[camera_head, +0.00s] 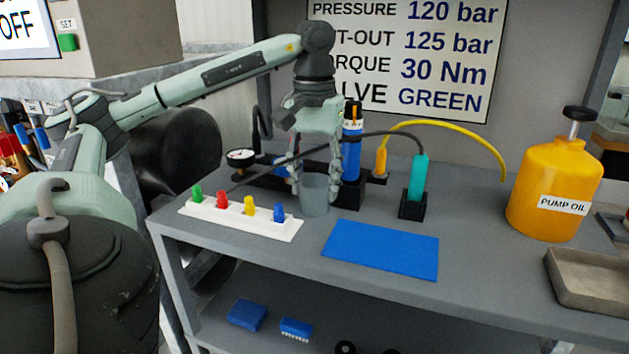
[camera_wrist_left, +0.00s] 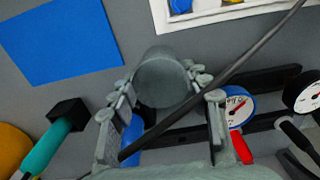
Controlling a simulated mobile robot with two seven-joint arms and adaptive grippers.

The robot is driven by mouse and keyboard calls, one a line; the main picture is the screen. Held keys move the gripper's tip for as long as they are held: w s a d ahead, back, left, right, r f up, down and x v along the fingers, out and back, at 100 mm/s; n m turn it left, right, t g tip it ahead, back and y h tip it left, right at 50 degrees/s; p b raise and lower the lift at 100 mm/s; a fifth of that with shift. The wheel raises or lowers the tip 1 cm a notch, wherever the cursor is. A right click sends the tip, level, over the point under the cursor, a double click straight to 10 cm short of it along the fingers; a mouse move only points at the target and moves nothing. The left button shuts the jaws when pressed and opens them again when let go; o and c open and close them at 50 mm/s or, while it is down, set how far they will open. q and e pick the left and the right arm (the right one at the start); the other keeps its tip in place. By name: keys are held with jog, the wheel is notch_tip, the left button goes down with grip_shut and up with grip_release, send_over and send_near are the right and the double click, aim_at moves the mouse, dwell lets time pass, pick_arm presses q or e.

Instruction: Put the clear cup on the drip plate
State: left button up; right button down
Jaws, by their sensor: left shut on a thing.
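In the left wrist view the cup (camera_wrist_left: 165,82) sits between the fingers of the gripper (camera_wrist_left: 162,88). I cannot tell whether its base touches the bench. A flat blue plate (camera_head: 381,249) lies to the right of the cup, apart from it. No label marks it as the drip plate. My right gripper is not in view.
The white strip (camera_head: 240,219) holds green, red, yellow and blue valves. Behind the gripper stand a blue cylinder (camera_head: 352,150) and a gauge (camera_head: 240,157). A teal tool (camera_head: 418,180), an orange oil can (camera_head: 552,190) and a grey tray (camera_head: 590,285) stand to the right.

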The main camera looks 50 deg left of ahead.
pick_arm(q)
jog(key=o, duration=0.9)
jog(key=shift+o, duration=0.2)
